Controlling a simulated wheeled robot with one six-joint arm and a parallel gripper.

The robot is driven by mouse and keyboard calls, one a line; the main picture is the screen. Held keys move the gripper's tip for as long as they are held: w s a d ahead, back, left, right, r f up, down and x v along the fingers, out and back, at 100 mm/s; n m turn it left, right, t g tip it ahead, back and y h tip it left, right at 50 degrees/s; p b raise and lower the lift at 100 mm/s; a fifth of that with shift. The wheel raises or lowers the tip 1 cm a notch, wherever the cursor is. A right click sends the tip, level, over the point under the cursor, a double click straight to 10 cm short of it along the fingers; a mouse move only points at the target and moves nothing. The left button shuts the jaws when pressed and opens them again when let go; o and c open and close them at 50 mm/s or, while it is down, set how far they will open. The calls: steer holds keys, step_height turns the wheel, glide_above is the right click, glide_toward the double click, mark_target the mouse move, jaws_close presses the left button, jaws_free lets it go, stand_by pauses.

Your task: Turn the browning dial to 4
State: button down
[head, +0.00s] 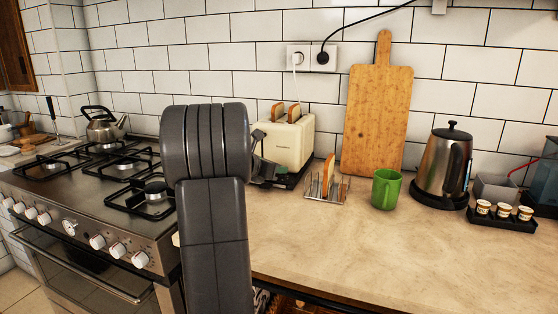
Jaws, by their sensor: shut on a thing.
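The cream toaster (290,138) stands on the worktop against the tiled wall, with two slices of bread (286,112) showing above its slots. My gripper (263,168) is at the lower left end of the toaster, partly hidden behind my dark arm. It is shut on the browning dial, low on that end. The dial itself, its pointer and its numbers are hidden or too small to read.
A toast rack (321,188) with one slice, a green mug (386,188) and a kettle (444,170) stand to the right. A cutting board (377,115) leans on the wall. The hob (100,180) is left. The front worktop (340,245) is clear.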

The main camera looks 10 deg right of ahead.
steer(key=m+g+p, duration=0.1)
steer(key=g+p, duration=0.1)
steer(key=m+g+h+p, duration=0.1)
steer(key=m+g+p, duration=0.1)
steer(key=p, duration=0.1)
steer(key=m+g+h+p, duration=0.1)
steer(key=m+p, duration=0.1)
steer(key=p, duration=0.1)
steer(key=shift+w+a+g, duration=0.2)
steer(key=shift+w+g, duration=0.1)
steer(key=shift+g, duration=0.1)
steer(key=m+g+p, duration=0.2)
steer(key=p, duration=0.1)
steer(key=shift+f+p, duration=0.1)
steer(key=shift+p, duration=0.25)
steer(key=shift+w+f+g, duration=0.1)
steer(key=shift+g, duration=0.2)
steer(key=shift+f+m+p, duration=0.1)
steer(key=shift+m+p, duration=0.2)
steer(key=shift+p, duration=0.1)
steer(key=c, duration=1.5)
jaws_free()
steer(key=shift+w, duration=0.1)
steer(key=shift+b, duration=0.7)
